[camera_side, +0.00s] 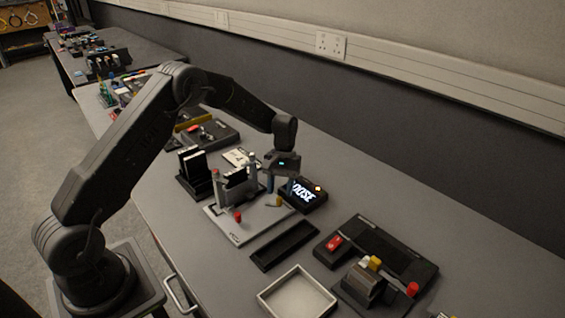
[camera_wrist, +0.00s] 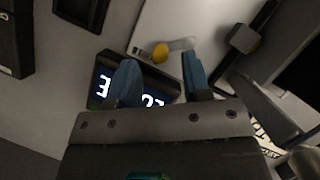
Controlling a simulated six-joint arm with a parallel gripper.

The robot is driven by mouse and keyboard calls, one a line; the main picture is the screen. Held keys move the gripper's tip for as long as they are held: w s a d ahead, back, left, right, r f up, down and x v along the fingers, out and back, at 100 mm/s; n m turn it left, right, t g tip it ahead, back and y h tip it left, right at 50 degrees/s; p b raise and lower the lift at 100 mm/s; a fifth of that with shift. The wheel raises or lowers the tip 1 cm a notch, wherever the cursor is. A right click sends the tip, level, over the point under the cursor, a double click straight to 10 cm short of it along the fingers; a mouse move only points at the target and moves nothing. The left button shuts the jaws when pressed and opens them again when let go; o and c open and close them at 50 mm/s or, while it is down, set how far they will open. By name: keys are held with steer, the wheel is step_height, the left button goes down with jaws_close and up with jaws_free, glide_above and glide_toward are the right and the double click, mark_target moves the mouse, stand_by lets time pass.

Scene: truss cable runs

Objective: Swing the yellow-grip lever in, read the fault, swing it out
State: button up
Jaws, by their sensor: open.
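The yellow-grip lever (camera_side: 274,202) sits low on a light base plate (camera_side: 228,226), just below my gripper (camera_side: 281,192) in the side view. In the wrist view its yellow grip (camera_wrist: 160,52) is at the end of a pale arm, just beyond and between the blue fingertips of my gripper (camera_wrist: 158,72). My gripper is open and empty, and I cannot tell whether it touches the grip. The display (camera_wrist: 103,88) is partly covered by the fingers in the wrist view.
A red-knobbed lever (camera_side: 238,216) and an upright dark card in a grey clamp (camera_side: 236,180) stand on the plate. A dark empty tray (camera_side: 285,245), a white-rimmed tray (camera_side: 297,293) and a black unit with a red switch (camera_side: 335,243) lie nearer the front.

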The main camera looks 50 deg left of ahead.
steer(key=v, duration=1.1)
steer(key=shift+r, duration=0.1)
steer(key=s+d+r+m+t+y, duration=0.1)
steer(key=s+d+r+m+t, duration=0.15)
steer(key=s+r, duration=0.45)
steer(key=s+d+r+m+t+y, duration=0.1)
steer(key=s+d+r+t, duration=0.1)
steer(key=s+d+r, duration=0.5)
steer(key=s+d+m+t, duration=0.1)
steer(key=s+m+t, duration=0.2)
steer(key=s, duration=1.4)
steer(key=shift+r+m+t+y, duration=0.25)
steer(key=shift+m+t+y, duration=0.1)
steer(key=shift+t, duration=0.5)
